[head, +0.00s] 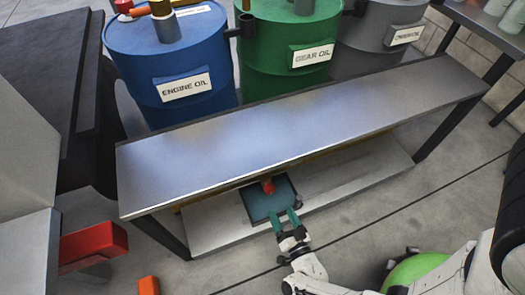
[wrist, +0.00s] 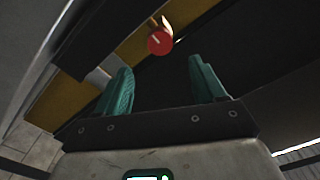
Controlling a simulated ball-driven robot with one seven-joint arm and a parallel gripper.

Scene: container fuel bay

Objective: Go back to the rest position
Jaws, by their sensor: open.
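My gripper (head: 286,222) is open, with its two teal fingers apart and nothing between them. It is low at the front of the metal bench (head: 300,125), by the lower shelf (head: 222,226). In the wrist view, the gripper (wrist: 165,88) has its fingers spread on both sides of a dark gap. A dark teal tray (head: 262,205) lies on the lower shelf just beyond the fingertips. A red knob (head: 268,187) shows at the tray's back edge, and the red knob (wrist: 159,42) also shows ahead of the fingers in the wrist view. The bench top partly hides the shelf's back.
Behind the bench stand a blue engine oil drum (head: 170,60), a green gear oil drum (head: 285,50) and a grey drum (head: 385,40). A red block (head: 93,243) and an orange object (head: 148,285) are at lower left. Floor in front of the bench is partly clear.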

